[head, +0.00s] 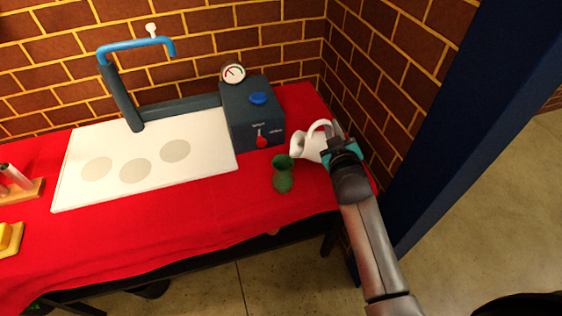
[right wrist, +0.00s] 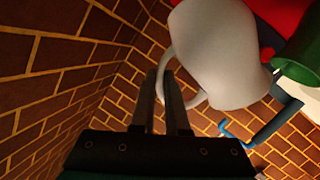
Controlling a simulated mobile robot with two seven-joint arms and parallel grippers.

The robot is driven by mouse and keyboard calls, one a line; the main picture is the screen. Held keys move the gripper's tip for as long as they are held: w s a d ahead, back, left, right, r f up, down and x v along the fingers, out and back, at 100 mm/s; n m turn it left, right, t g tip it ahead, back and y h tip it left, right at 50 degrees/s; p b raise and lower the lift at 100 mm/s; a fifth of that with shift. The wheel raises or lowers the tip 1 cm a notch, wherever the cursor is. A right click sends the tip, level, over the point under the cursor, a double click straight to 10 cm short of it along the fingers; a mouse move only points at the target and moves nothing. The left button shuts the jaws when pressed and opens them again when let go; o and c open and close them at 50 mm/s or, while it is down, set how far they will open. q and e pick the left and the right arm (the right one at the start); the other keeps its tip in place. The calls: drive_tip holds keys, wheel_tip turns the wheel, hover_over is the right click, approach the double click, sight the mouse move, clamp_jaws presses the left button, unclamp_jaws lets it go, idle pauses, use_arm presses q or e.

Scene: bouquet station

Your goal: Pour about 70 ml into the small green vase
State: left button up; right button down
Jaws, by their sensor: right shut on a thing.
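The small green vase (head: 283,182) stands on the red cloth near the front right of the table. My right gripper (head: 331,143) is shut on the handle of a white jug (head: 306,146), just right of the vase. The jug appears tilted left, its spout end close to the vase's rim; I cannot tell if they touch. In the right wrist view, the fingers (right wrist: 170,100) are at the handle of the jug (right wrist: 222,55), and the vase (right wrist: 303,55) shows at the right edge. No liquid stream is visible. My left gripper is out of view.
A dark box (head: 253,115) with a dial, blue knob and red lever stands behind the vase. Wooden holders (head: 32,192) sit far left. A brick wall closes the back and right.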

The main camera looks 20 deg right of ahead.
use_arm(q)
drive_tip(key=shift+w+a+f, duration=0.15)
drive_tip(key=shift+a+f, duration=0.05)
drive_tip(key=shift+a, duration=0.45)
use_arm(e)
drive_tip(key=shift+a+r+n, duration=0.5)
drive_tip(key=shift+r, duration=0.15)
idle(0.5)
